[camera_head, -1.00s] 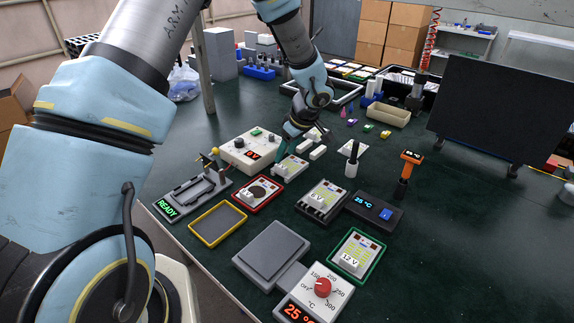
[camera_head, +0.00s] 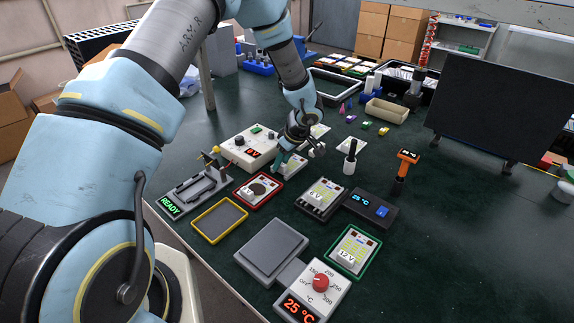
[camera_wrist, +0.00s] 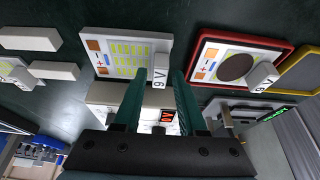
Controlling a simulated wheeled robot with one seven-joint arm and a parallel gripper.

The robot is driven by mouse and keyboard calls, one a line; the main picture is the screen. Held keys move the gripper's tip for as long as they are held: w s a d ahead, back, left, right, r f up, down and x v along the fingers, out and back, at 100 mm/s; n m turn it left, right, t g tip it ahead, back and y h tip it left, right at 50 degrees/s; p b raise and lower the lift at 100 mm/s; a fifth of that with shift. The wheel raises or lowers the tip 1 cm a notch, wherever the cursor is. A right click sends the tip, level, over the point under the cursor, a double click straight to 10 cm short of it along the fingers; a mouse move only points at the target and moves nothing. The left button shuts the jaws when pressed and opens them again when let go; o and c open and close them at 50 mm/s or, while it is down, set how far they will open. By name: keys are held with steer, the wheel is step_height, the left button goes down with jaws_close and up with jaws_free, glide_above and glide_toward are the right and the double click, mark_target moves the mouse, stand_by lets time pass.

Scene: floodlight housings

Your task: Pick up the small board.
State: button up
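Several boards lie on the green table. A pale board with a 9 V block (camera_wrist: 125,55) lies just beyond my fingers in the wrist view, and partly shows under my gripper in the head view (camera_head: 292,165). My gripper (camera_wrist: 160,76) has two teal fingers standing apart, with tips close to the 9 V block; contact cannot be told. A red-framed board with a dark disc (camera_head: 257,190) lies beside it, also in the wrist view (camera_wrist: 210,55). A 6 V board (camera_head: 322,197) and a green-framed 12 V board (camera_head: 353,250) lie farther right. Which is the small board is unclear.
A power supply box (camera_head: 247,147) stands close left of my gripper. A grey READY fixture (camera_head: 192,192), an empty yellow-rimmed tray (camera_head: 219,221) and a grey hotplate (camera_head: 271,248) lie nearer. A black-handled tool (camera_head: 350,160) stands upright to the right. The right table is mostly clear.

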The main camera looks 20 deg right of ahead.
jaws_close()
steer(key=shift+r, duration=0.1)
stand_by(0.4)
step_height(320, 180, up, 10)
steer(key=b, duration=0.3)
